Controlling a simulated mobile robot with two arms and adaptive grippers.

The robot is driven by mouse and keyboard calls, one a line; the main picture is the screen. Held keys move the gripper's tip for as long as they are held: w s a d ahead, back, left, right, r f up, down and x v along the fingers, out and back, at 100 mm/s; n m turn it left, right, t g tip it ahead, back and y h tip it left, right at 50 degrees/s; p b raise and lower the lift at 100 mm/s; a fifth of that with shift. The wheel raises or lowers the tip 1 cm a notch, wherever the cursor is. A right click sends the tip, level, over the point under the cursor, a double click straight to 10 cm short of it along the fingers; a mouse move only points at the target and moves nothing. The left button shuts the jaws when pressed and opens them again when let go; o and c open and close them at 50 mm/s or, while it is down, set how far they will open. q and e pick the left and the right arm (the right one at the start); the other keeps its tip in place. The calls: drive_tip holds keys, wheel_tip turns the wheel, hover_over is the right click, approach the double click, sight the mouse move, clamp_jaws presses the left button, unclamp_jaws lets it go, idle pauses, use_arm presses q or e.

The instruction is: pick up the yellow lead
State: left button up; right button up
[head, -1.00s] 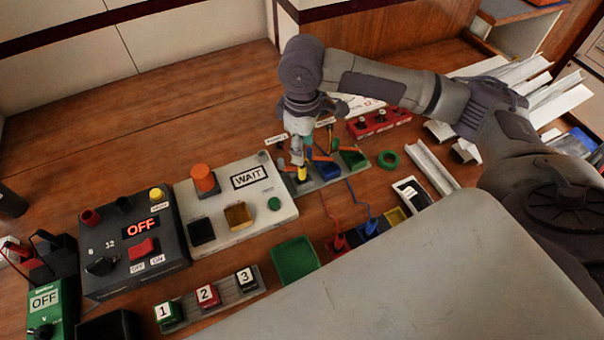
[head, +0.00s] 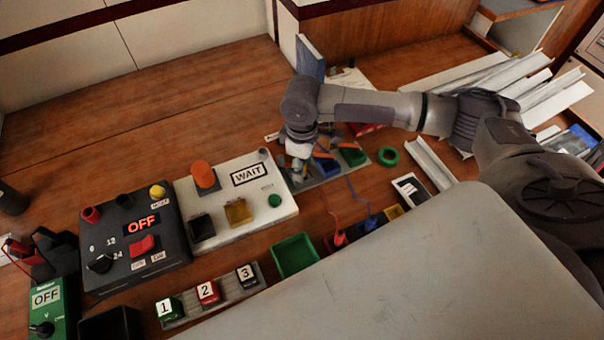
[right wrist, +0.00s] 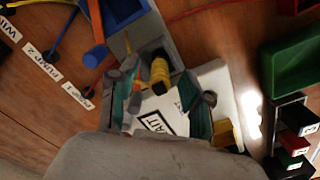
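The yellow lead (right wrist: 160,68) shows in the right wrist view as a ribbed yellow plug on a grey strip, beside the WAIT box. In the head view my right gripper and wrist hide it. My right gripper (right wrist: 160,92) is open in the right wrist view, with one finger on each side of the plug; the gaps look clear, though I cannot tell how deep the fingers reach. In the head view the right gripper (head: 298,168) points down at the left end of the strip (head: 330,178). My left gripper is not in view.
The white WAIT box (head: 262,207) with its orange knob (head: 203,176) stands just left of the gripper. Blue (head: 325,165) and green (head: 352,155) bins sit on the strip. Red (head: 340,238) and blue (head: 370,222) leads lie in front.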

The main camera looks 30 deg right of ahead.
clamp_jaws()
drive_tip(key=shift+r, duration=0.1)
